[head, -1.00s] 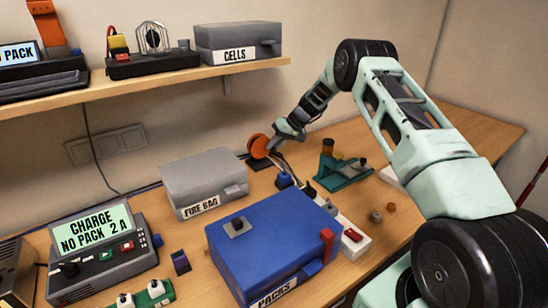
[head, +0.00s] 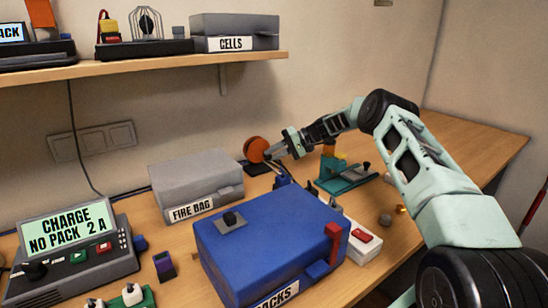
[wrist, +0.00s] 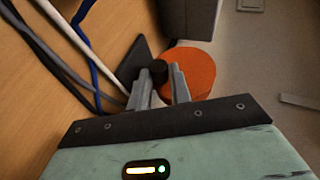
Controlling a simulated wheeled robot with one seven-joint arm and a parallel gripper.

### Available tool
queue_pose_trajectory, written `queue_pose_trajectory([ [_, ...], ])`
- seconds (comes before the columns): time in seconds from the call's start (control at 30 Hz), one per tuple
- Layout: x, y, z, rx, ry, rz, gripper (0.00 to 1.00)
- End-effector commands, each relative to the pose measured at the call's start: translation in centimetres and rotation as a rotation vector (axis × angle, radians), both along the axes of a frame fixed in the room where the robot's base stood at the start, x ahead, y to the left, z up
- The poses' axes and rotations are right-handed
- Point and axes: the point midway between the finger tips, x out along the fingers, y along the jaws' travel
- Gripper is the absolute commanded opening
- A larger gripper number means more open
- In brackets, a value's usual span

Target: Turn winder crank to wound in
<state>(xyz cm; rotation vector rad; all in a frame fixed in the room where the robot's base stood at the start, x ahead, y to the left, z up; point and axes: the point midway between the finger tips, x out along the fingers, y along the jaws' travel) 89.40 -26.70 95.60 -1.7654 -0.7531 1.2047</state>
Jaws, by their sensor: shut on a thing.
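The winder is an orange disc (head: 257,149) standing on a dark base at the back of the bench, near the wall. In the wrist view the orange disc (wrist: 190,70) lies just beyond my fingertips, with a dark round knob (wrist: 158,70) at its left side. My gripper (head: 268,154) reaches it from the right in the head view. In the wrist view my gripper (wrist: 162,82) has its two fingers around a small part at the disc, which they mostly hide. The crank's exact angle cannot be told.
A grey fire bag box (head: 195,183) stands left of the winder. A blue packs box (head: 270,240) is in front. A teal stand (head: 345,178) is to the right. White, grey and blue cables (wrist: 85,50) run beside my gripper.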

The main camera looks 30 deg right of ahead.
Motion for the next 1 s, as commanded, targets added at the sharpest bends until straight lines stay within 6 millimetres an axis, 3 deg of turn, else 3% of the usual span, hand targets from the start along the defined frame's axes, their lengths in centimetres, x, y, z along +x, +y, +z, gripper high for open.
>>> queue_pose_trajectory([
  [0.37, -0.1, 0.0, -0.3, 0.004, 0.005, 0.002, 0.00],
  [0.4, -0.1, 0.0, -0.3, 0.004, 0.005, 0.002, 0.26],
  [0.47, -0.1, 0.0, -0.3, 0.003, 0.005, 0.002, 0.42],
  [0.8, 0.0, 0.0, 0.2, 0.003, 0.001, 0.001, 0.42],
  [1.0, 0.0, 0.0, 2.9, 0.002, -0.003, 0.001, 0.42],
])
